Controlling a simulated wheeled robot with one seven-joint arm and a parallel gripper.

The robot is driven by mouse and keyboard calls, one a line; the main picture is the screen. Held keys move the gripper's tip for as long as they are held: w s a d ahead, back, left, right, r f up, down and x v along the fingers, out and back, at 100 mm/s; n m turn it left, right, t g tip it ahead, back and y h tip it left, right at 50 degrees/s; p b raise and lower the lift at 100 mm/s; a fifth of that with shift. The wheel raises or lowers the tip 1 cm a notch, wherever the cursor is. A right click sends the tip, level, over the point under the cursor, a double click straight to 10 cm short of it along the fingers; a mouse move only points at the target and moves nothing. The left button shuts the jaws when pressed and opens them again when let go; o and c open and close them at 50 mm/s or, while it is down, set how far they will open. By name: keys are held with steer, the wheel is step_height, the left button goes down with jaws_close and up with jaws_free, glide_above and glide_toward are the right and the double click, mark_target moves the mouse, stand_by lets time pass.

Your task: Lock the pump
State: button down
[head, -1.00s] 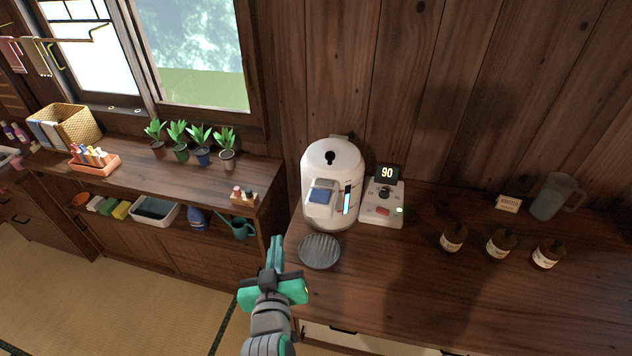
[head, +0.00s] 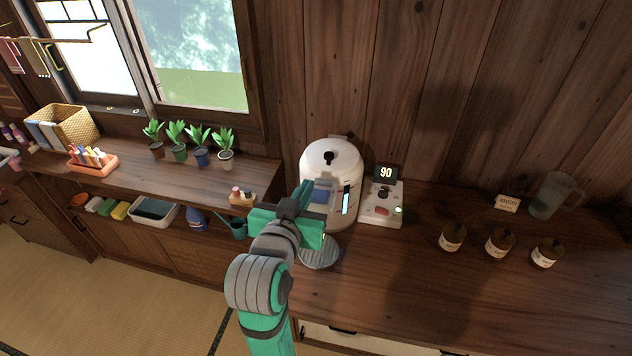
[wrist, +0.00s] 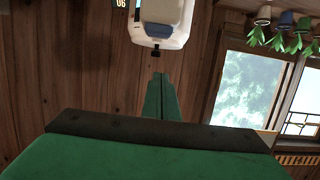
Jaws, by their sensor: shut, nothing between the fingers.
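A white pump pot (head: 332,158) stands on the dark wooden counter against the plank wall. It has a black knob on its lid, a blue pad (head: 321,197) on its front and a lit blue level strip. My gripper (head: 307,190) is in front of the pot's left front and hides part of it. In the wrist view my gripper (wrist: 161,80) is shut and empty, with its tips just short of the pot (wrist: 162,22), which shows upside down. I cannot tell whether the tips touch the pot. The pump's lock state cannot be made out.
A control box (head: 381,204) with a display reading 90 stands right of the pot. A round ribbed tray (head: 320,252) lies in front, partly under my arm. Several brown jars (head: 500,243) and a pitcher (head: 556,195) stand to the right. Potted plants (head: 201,157) line the left shelf.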

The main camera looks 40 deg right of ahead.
steer(key=shift+w+d, duration=0.1)
glide_above(316, 182)
steer(key=s+a, duration=0.2)
step_height(316, 182, down, 2)
steer(key=shift+d+f, duration=0.15)
steer(key=f, duration=0.3)
steer(key=shift+w+d, duration=0.1)
steer(key=shift+d, duration=0.25)
steer(key=shift+a+f, duration=0.1)
steer(key=shift+f, duration=0.45)
